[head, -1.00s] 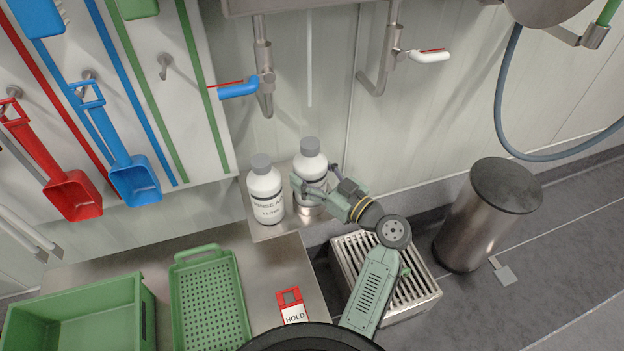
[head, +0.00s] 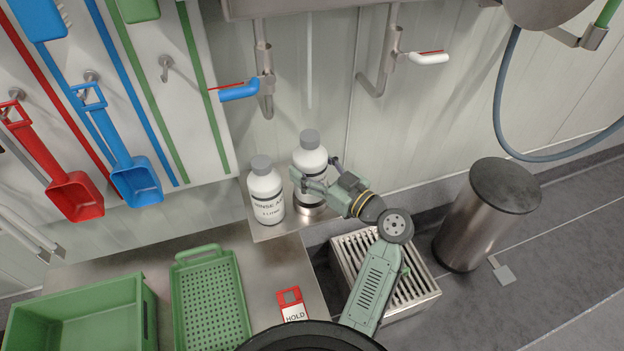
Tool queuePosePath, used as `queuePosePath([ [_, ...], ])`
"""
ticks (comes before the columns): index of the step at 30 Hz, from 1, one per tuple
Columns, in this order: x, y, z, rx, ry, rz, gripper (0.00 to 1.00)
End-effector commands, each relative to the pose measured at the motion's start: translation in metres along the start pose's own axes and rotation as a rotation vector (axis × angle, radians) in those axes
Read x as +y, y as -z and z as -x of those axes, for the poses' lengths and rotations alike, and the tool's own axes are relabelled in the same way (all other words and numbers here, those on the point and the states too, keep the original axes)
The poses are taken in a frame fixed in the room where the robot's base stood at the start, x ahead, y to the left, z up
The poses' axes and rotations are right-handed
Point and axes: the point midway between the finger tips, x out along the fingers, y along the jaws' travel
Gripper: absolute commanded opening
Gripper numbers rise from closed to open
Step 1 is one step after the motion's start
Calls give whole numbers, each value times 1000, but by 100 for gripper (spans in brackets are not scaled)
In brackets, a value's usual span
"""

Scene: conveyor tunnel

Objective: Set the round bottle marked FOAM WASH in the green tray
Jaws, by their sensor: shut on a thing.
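My gripper (head: 322,181) is shut on a round white bottle (head: 309,159) with a grey cap. The bottle is upright and its base looks slightly above a round metal piece on the small steel shelf; the fingers cover its label, so its words cannot be read.
A deep green bin (head: 75,315) stands left of the tray. A red and white HOLD tag (head: 292,305) lies right of the tray. A slatted steel grate (head: 385,266) is below my arm. Blue (head: 239,91) and white valve handles hang above the shelf.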

Motion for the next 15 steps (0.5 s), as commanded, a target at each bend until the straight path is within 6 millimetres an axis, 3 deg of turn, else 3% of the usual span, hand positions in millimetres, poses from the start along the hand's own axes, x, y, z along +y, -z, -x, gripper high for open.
queuePosePath([
  [1,0,10,0,6,0,5,14],
  [6,0,22,0,6,0,6,14],
  [15,0,22,0,5,0,4,14],
])
